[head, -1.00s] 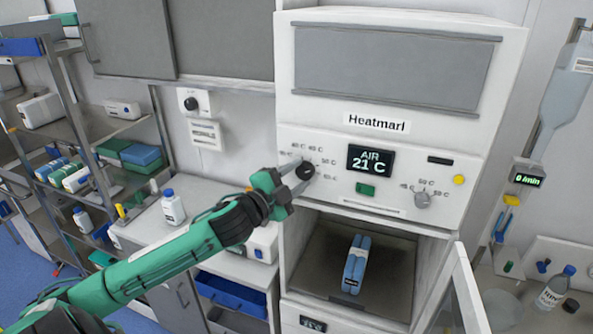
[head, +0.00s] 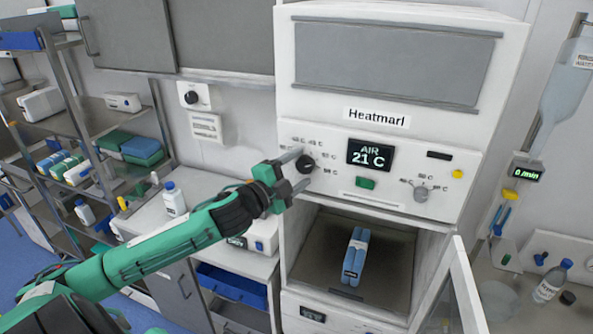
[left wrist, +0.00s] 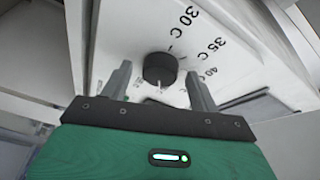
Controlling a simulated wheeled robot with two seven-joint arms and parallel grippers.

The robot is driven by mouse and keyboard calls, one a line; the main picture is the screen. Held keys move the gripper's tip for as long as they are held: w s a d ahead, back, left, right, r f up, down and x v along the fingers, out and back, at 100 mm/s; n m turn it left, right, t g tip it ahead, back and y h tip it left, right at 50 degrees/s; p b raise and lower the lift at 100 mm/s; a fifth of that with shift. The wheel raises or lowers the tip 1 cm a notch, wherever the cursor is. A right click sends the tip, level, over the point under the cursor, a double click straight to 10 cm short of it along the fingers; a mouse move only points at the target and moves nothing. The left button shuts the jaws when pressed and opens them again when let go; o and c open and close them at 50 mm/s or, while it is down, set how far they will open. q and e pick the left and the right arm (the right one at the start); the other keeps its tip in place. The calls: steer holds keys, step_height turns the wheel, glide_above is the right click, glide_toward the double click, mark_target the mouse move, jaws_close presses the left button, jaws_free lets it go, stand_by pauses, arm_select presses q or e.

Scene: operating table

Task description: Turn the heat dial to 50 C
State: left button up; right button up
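The black round dial (head: 305,164) sits on the left of the white Heatmarl cabinet's front panel, ringed by temperature marks. In the left wrist view the dial (left wrist: 160,68) shows marks of 30 C, 35 C and 40 C beside it; a small pale mark lies at its lower edge. My left gripper (head: 297,170) is open, one finger above the dial and one below it in the head view. In the left wrist view its fingertips (left wrist: 158,72) stand on either side of the dial with gaps. The display (head: 370,155) reads AIR 21 C. My right gripper is not in view.
A green button (head: 365,183), a grey dial (head: 421,194) and a yellow button (head: 457,174) are on the same panel. Below, the open compartment holds blue packs (head: 355,257); its door (head: 462,290) stands open at the right. A side counter with a bottle (head: 174,198) is at left.

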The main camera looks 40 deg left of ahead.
arm_select(q)
steer(key=shift+s, duration=0.1)
steer(key=shift+s+a+f+b, duration=0.1)
steer(key=shift+s+f+b, duration=0.1)
steer(key=shift+s+b, duration=0.25)
steer(key=s+a+b, duration=0.1)
steer(key=s+b, duration=0.2)
steer(key=s, duration=0.9)
steer(key=shift+s+a+f+b, duration=0.15)
steer(key=shift+s+a+b, duration=0.15)
steer(key=shift+a+b, duration=0.1)
stand_by(0.4)
